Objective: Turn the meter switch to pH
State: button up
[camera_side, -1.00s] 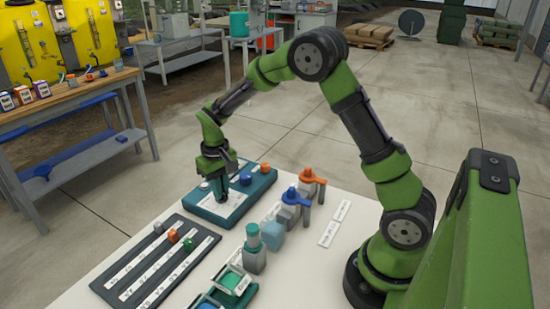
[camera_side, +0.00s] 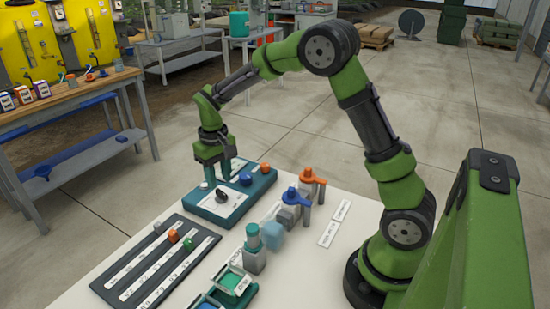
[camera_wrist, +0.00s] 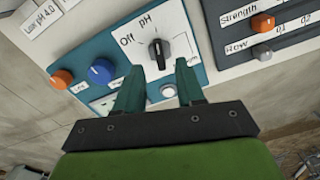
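The meter is a teal box with a white face (camera_side: 232,209), on the white table. Its dark grey switch knob (camera_wrist: 160,52) shows in the wrist view, with "Off" to its left and "pH" just above it. The knob's grip lies roughly up and down in that picture, its upper end toward "pH"; I cannot tell its exact pointing. The knob also shows in the side view (camera_side: 222,197). My gripper (camera_wrist: 158,80) is open and empty, its two teal fingers apart. In the side view my gripper (camera_side: 211,163) hangs above and behind the knob, clear of it.
A blue knob (camera_wrist: 102,70) and an orange knob (camera_wrist: 62,78) are on the meter, with a pale round button (camera_wrist: 168,90).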

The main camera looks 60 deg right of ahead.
aim_at(223, 194)
notch_tip(223, 194, up, 13)
dwell(0.4)
jog(key=s+a+r+t+y, duration=0.1)
jog(key=s+a+t, duration=0.2)
jog(key=s, duration=0.7)
jog(key=s+a+r+m+t+y, duration=0.1)
jog(key=s+t, duration=0.3)
jog(key=s, duration=0.7)
jog(key=shift+a, duration=0.9)
jog(key=shift+o, duration=0.2)
